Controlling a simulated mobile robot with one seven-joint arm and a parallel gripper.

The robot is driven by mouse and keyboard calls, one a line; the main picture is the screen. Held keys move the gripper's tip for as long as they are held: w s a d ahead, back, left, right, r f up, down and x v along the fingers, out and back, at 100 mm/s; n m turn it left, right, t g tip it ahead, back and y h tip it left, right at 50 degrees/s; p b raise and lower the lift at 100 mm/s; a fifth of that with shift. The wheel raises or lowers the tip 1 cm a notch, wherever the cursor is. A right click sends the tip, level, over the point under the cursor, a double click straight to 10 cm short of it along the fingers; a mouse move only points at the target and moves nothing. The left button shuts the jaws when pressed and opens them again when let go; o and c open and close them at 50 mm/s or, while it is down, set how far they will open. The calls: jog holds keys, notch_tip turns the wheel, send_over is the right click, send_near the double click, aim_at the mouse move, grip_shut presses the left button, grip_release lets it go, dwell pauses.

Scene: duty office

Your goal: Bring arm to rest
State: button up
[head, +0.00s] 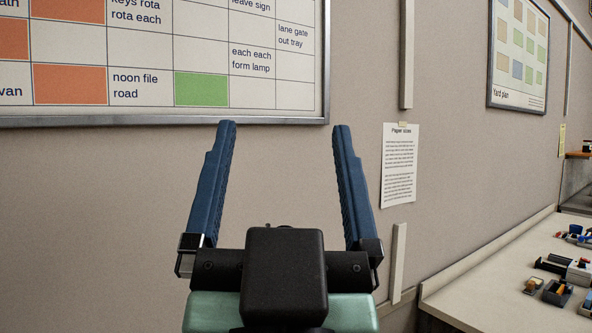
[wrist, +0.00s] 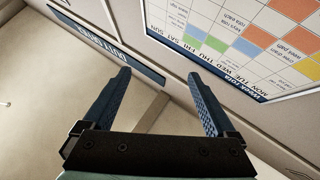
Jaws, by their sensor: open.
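My gripper (head: 284,175) is raised in front of the wall in the head view, with its two blue fingers pointing up. The fingers are wide apart and nothing is between them. In the wrist view my gripper (wrist: 163,90) is also open and empty. It faces the upper wall and ceiling there, and the fingers touch nothing that I can see.
A rota board (head: 160,118) hangs on the wall behind my gripper. A paper notice (head: 399,165) and a yard plan (head: 518,50) hang to the right. A counter (head: 480,290) with several small items stands at lower right. The wrist view shows a blue sign (wrist: 105,45).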

jog(key=s+r, duration=0.1)
jog(key=s+d+r+t, duration=0.1)
jog(key=shift+s+r, duration=0.3)
jog(key=shift+r, duration=0.05)
jog(key=shift+a, duration=0.1)
dwell(0.8)
